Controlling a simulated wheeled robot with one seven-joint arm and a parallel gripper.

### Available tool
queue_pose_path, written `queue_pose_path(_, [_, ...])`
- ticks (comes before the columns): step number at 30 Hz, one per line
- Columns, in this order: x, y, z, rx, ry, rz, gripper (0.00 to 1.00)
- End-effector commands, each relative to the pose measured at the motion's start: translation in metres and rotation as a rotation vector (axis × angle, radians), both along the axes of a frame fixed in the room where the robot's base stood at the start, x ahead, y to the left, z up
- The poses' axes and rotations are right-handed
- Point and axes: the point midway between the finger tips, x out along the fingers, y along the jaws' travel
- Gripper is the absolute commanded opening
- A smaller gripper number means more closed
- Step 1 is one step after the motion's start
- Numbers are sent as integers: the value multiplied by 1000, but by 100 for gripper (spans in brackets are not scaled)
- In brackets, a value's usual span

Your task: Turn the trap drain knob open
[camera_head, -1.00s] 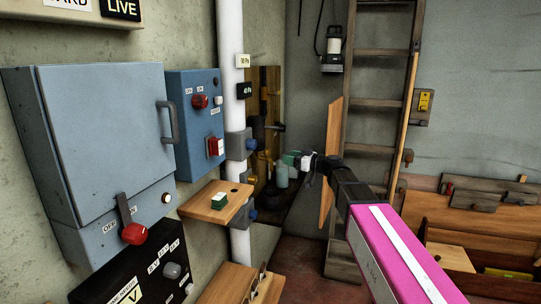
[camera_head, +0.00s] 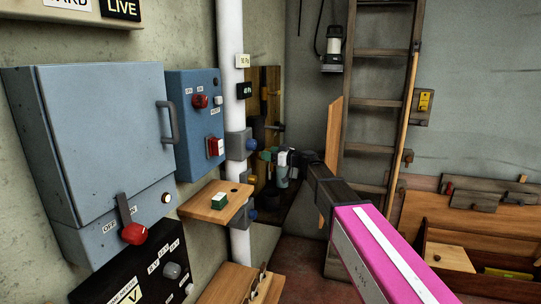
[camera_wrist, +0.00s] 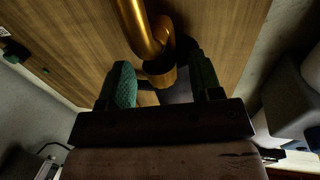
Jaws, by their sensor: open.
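A brass pipe bend (camera_wrist: 140,25) on a wooden board shows at the top of the wrist view. A short brass cylinder (camera_wrist: 160,77) sits at its lower end; I cannot tell whether this is the drain knob. My gripper (camera_wrist: 160,65) is open, with its green ribbed fingers on either side of the cylinder. I cannot tell whether they touch it. In the head view my gripper (camera_head: 270,155) is in front of the lower part of the wooden board (camera_head: 265,85), by the corner. It hides the brass part there.
A white vertical pipe (camera_head: 232,100) and a blue switch box (camera_head: 190,115) stand left of my gripper. A wooden shelf (camera_head: 205,212) with a green-and-white block juts out below. A wooden ladder (camera_head: 378,105) leans behind my arm. A wooden bench (camera_head: 470,230) is at the right.

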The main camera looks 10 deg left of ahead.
Motion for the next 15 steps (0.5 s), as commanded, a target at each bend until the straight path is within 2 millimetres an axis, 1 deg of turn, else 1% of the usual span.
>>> queue_pose_path(1, [0,0,0,0,0,0,59])
queue_pose_path(2, [0,0,0,0,0,0,52])
queue_pose_path(3, [0,0,0,0,0,0,39])
queue_pose_path(6, [0,0,0,0,0,0,9])
queue_pose_path(15, [1,0,0,0,0,26,9])
